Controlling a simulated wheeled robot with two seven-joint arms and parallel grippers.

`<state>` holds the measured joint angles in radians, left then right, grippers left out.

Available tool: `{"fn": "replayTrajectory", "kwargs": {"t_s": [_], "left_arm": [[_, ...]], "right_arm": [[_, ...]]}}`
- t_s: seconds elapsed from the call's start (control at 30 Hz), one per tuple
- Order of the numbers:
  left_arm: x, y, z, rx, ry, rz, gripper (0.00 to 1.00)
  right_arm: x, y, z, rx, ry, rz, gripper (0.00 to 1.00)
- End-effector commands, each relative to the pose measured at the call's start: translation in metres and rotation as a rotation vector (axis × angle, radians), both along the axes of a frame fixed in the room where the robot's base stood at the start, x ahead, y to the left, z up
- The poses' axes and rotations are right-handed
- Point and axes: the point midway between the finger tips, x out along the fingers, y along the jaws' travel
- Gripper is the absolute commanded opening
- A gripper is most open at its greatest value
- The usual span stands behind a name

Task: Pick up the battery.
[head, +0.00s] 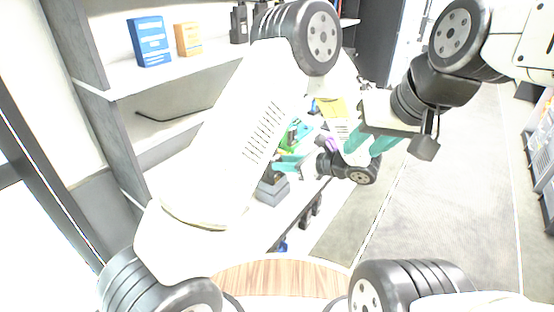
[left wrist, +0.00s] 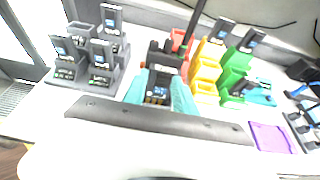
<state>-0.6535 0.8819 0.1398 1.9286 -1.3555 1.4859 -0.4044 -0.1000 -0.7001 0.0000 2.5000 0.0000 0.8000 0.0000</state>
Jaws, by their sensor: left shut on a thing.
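My left gripper (left wrist: 160,98) is shut on a small dark block with pale markings on its face, which looks like the battery (left wrist: 157,91). The block sits between the two teal fingers in the left wrist view, in front of a black holder (left wrist: 166,58). I cannot tell whether it is clear of the holder or the surface. In the head view my left gripper (head: 288,164) is over the white counter, partly hidden by my own arm, and the block cannot be made out there. My right gripper (head: 371,142) has its teal fingers apart with nothing between them, above the floor.
Grey holders with several handheld devices (left wrist: 92,52) stand left in the wrist view. Yellow bins (left wrist: 206,70), green bins (left wrist: 234,72) and a red bin (left wrist: 181,42) stand to the right. A purple item (left wrist: 271,138) lies nearby. Shelves (head: 112,80) rise behind the counter.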

Motion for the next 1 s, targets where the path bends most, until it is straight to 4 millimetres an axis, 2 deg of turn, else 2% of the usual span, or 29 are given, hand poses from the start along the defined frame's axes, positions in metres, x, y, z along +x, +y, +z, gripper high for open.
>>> {"fn": "replayTrajectory", "kwargs": {"t_s": [0.27,0.43,0.57,1.0], "left_arm": [[0.0,0.0,0.003,-0.002,0.0,-0.001,0.0],[0.0,-0.001,0.018,-0.003,-0.002,-0.001,0.0],[0.0,-0.001,0.039,-0.005,-0.004,-0.001,0.0],[0.0,-0.001,0.127,-0.005,-0.004,0.0,0.0]], "right_arm": [[0.0,0.0,0.0,0.0,0.0,0.0,0.36],[0.0,0.0,0.0,0.0,0.0,0.0,0.36],[0.0,0.0,0.0,0.0,0.0,0.0,0.36],[0.0,0.0,0.0,0.0,0.0,0.0,0.36]]}}
